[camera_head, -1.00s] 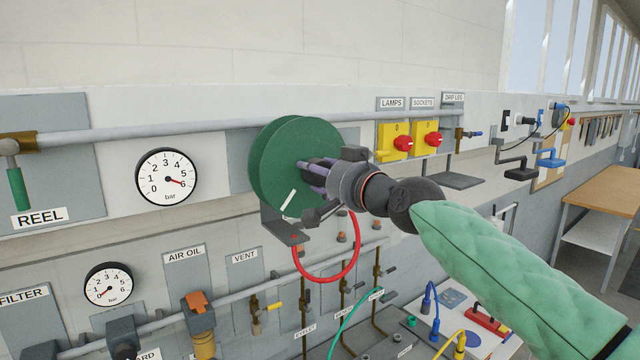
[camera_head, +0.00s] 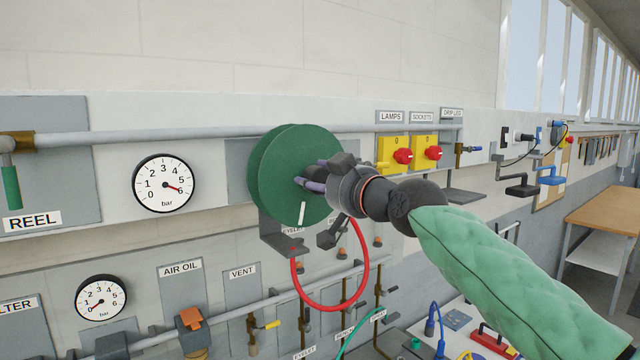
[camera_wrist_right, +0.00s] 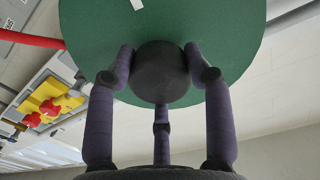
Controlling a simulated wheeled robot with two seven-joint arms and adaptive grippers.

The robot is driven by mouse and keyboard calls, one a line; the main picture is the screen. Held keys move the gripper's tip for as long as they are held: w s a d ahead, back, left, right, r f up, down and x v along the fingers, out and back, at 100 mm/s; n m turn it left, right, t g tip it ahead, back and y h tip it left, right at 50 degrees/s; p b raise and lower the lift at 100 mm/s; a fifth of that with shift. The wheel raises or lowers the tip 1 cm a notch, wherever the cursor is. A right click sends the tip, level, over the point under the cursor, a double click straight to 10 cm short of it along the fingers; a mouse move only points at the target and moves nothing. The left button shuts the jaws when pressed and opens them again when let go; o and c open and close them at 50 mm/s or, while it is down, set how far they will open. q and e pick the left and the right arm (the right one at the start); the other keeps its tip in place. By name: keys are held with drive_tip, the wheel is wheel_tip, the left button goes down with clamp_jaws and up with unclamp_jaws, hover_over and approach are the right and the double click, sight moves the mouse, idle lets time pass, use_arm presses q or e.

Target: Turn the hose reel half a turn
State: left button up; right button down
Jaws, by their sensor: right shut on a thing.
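The green hose reel (camera_head: 278,182) is a double disc on a grey bracket (camera_head: 284,241) on the wall panel. A white mark (camera_head: 302,213) lies low on its front face, nearly upright. My right gripper (camera_head: 316,176) is at the middle of the reel's face, its fingers partly hidden by its own body. In the right wrist view, its purple-grey fingers close around the dark round hub (camera_wrist_right: 160,76) in front of the green disc (camera_wrist_right: 226,30). The white mark (camera_wrist_right: 137,4) shows at the top edge there. My left gripper is not in view.
A red hose (camera_head: 366,270) loops below the reel. A grey pipe (camera_head: 190,135) runs behind it. Yellow switch boxes with red knobs (camera_head: 403,156) sit to the right, close to my right wrist. A gauge (camera_head: 164,183) is on the left.

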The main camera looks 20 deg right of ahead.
drive_tip(key=shift+s+d+r, duration=0.2)
drive_tip(key=shift+r, duration=0.35)
drive_tip(key=c, duration=0.9)
unclamp_jaws()
drive_tip(key=o, duration=0.4)
drive_tip(key=shift+w, duration=0.15)
drive_tip(key=shift+a+f, duration=0.15)
drive_tip(key=shift+f, duration=0.05)
drive_tip(key=shift+f, duration=0.1)
drive_tip(key=shift+s, duration=0.4)
drive_tip(key=v, duration=1.1)
drive_tip(key=shift+s, duration=0.15)
